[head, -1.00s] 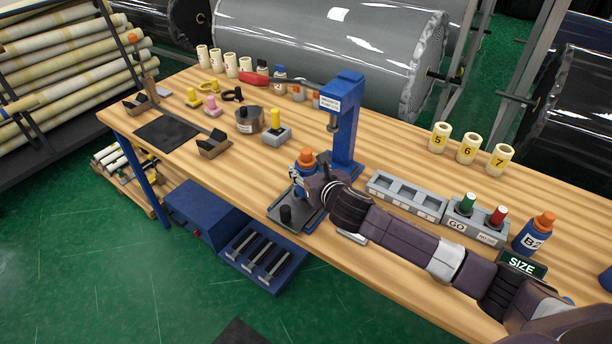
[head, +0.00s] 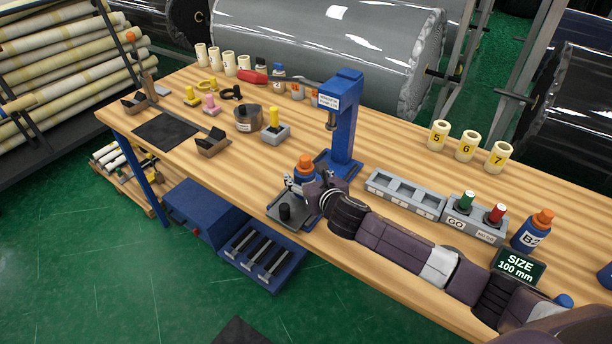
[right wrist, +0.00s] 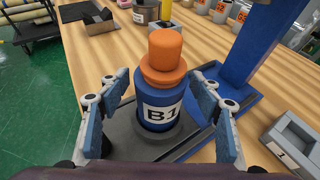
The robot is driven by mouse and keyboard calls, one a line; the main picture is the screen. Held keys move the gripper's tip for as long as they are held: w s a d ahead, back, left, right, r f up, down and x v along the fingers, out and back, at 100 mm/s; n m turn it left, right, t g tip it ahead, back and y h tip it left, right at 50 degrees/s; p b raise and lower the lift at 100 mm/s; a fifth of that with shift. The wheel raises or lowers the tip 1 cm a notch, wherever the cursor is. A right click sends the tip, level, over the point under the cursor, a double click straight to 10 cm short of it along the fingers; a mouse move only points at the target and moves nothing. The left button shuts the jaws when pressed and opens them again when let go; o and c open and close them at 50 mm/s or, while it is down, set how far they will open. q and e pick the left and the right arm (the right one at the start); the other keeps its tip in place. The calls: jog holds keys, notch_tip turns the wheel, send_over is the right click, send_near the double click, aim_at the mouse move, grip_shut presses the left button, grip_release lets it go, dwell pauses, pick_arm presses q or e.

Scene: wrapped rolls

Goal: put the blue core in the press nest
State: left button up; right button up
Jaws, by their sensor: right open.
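A second blue cylinder, B2 (head: 531,231), with an orange top stands at the right. My left gripper is not in view.
A grey tray with empty compartments (head: 405,195) and a block with green and red pegs (head: 475,218) lie right of the press. A SIZE sign (head: 518,268) reads 100 mm. Numbered cream rolls (head: 466,146) stand behind.

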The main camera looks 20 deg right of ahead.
jog(key=shift+r, duration=0.15)
jog(key=b+v, duration=0.1)
jog(key=v, duration=1.1)
jog(key=shift+s, duration=0.1)
